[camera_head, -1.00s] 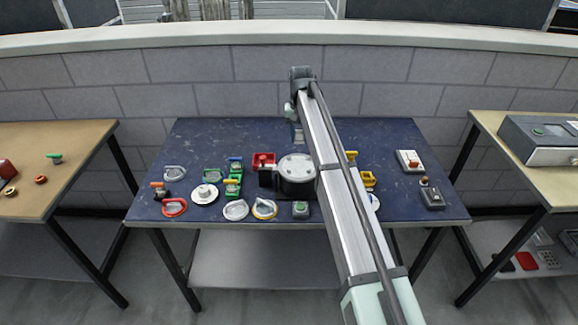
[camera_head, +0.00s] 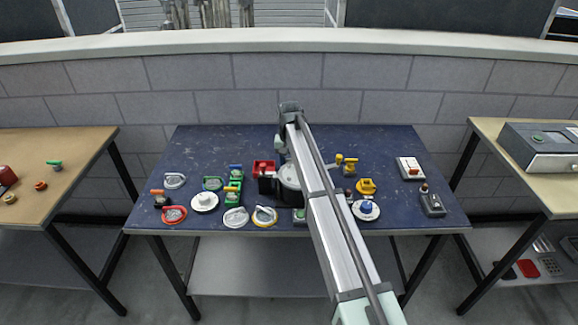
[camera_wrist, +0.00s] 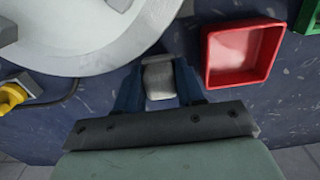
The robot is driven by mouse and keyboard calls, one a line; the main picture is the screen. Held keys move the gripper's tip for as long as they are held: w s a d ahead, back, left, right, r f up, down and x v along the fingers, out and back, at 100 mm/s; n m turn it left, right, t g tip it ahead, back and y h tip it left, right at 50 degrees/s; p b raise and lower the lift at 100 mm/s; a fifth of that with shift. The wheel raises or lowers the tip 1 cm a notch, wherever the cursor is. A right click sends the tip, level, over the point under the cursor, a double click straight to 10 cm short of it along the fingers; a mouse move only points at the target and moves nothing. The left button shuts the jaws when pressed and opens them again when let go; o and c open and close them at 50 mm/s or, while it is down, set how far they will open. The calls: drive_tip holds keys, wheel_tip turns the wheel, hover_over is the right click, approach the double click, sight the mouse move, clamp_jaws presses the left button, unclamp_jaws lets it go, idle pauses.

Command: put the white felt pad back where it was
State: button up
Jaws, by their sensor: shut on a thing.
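My gripper (camera_wrist: 159,84) is shut on a small whitish-grey piece, which looks like the felt pad (camera_wrist: 159,80), held between its two dark blue fingers in the wrist view. In the head view my gripper (camera_head: 282,147) hangs over the back middle of the blue table, and the pad cannot be made out there. A square red tray (camera_wrist: 208,62) lies right of my fingers in the wrist view; its visible inside is empty. The same red tray shows in the head view (camera_head: 256,168). I cannot tell which spot the pad came from.
The blue table (camera_head: 330,140) holds rings, a white plate (camera_head: 204,206) and green trays (camera_head: 231,196) at left. A yellow piece (camera_head: 366,187), a blue-knobbed disc (camera_head: 366,212) and button boxes (camera_head: 410,168) stand at right. The back left is clear.

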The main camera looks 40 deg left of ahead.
sight(289, 160)
drive_tip(key=shift+f, duration=0.7)
drive_tip(key=shift+f, duration=0.15)
drive_tip(key=o, duration=1.1)
wheel_tip(289, 160, up, 12)
drive_tip(key=shift+r, duration=0.15)
